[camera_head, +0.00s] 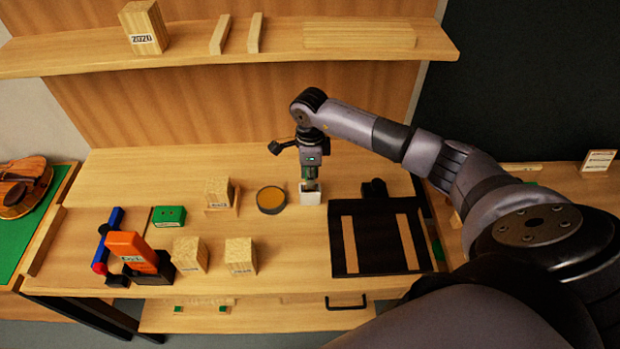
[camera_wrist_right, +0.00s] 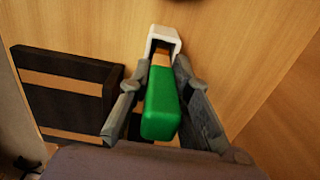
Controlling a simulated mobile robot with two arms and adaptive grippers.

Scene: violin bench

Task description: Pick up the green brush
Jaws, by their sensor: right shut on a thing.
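The green brush shows in the right wrist view (camera_wrist_right: 162,103), with a green block-like end, a light wooden part and a white part at its far end. My right gripper (camera_wrist_right: 165,110) has its fingers on both sides of the green part and is shut on it. In the head view my right gripper (camera_head: 310,183) points down over the bench, and the white part of the brush (camera_head: 310,196) shows just below it; the green part is hidden there. I cannot tell whether the brush touches the bench top. My left gripper is not in view.
Left of the right gripper stands a round tin (camera_head: 271,200). To its right lies a black tray (camera_head: 340,262) with wooden strips. Wooden blocks (camera_head: 190,254), a green box (camera_head: 169,216) and an orange box (camera_head: 131,248) stand further left. A shelf (camera_head: 190,52) runs behind.

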